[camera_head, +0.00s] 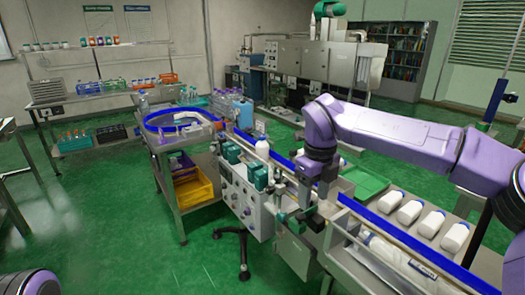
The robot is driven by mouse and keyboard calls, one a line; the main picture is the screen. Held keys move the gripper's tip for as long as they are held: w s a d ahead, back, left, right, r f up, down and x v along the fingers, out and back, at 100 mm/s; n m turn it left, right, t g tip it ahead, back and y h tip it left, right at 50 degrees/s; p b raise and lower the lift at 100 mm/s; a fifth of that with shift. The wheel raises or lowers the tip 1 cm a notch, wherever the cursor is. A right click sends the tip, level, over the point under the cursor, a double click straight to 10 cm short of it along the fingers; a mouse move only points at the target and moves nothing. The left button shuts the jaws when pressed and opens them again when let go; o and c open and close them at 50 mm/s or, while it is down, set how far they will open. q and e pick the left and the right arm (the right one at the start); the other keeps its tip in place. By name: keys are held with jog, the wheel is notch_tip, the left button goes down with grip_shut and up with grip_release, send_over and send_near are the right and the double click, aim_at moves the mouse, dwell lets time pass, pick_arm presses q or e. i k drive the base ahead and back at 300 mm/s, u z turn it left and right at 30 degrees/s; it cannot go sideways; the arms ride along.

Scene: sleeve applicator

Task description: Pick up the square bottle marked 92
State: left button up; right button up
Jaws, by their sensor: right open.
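Several white bottles lie on their sides in a row on the right-hand table, among them a near one (455,236) and a far one (390,201). Another white bottle (262,150) stands upright at the conveyor line. No number can be read at this size, so I cannot tell which bottle is marked 92. My right gripper (313,194) points down over the conveyor line, left of the lying bottles and apart from them. It is open; its fingertips are small and partly hidden. Only a bit of my left arm shows at the bottom left; its gripper is out of view.
The blue-edged conveyor (380,224) runs along the lying bottles. A green tray (366,183) lies behind it. A round feeder table (180,133) stands left of the machine, with a yellow bin (194,191) below. Shelves with bottles (100,88) line the back-left wall. Green floor is open at left.

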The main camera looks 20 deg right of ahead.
aim_at(261, 147)
jog(key=z, duration=0.05)
jog(key=i, duration=1.95)
jog(key=u, duration=0.05)
